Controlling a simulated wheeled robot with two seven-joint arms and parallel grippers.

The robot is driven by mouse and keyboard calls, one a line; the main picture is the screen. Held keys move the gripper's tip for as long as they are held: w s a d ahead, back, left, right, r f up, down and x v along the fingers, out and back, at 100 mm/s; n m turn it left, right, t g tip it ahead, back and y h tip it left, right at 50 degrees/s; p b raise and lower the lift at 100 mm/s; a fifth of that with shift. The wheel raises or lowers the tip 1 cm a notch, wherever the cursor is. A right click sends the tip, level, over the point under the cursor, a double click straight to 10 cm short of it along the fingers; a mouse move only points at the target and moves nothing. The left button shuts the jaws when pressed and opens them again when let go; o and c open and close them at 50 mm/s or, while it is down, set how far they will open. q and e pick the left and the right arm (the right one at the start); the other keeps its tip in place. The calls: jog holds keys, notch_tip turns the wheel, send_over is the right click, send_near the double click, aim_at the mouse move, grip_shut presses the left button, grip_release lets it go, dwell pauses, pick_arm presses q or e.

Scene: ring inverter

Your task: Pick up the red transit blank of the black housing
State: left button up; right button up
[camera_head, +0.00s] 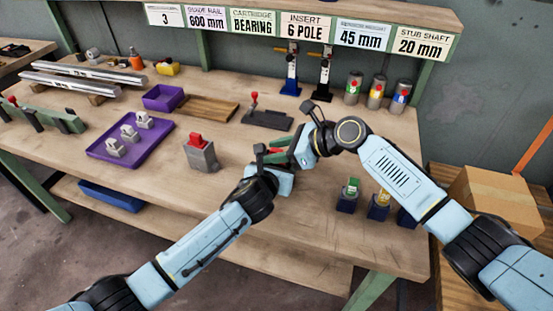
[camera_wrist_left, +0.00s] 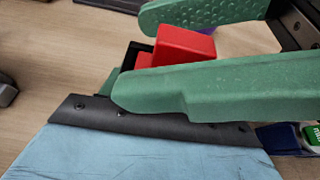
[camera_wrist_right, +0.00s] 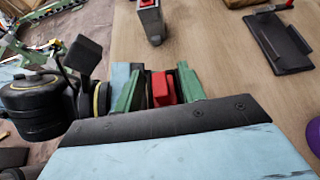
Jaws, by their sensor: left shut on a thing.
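My left gripper (camera_wrist_left: 112,80) is shut on the black housing (camera_wrist_left: 130,56), of which only a dark corner shows in the left wrist view. The red transit blank (camera_wrist_left: 182,45) is a red block standing out at the housing. The blank also shows in the right wrist view (camera_wrist_right: 163,88). My right gripper (camera_wrist_right: 161,90) has its green fingers on both sides of the blank. They look open, with a gap on at least one side. In the head view, the right gripper (camera_head: 279,150) meets the left one above the bench front, and the left fingers are mostly hidden.
A grey housing with a red top (camera_head: 200,153) stands on the bench to the left. A purple tray (camera_head: 100,150) holds several small grey parts. A dark fixture with a red knob (camera_head: 267,117) lies behind the grippers. Small coloured-topped blocks (camera_head: 349,192) stand at the front right.

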aim_at(277, 150)
grip_shut()
notch_tip(277, 150, up, 10)
jog(key=shift+r, duration=0.1)
pick_arm(q)
jog(key=o, duration=1.3)
jog(key=shift+c, duration=0.2)
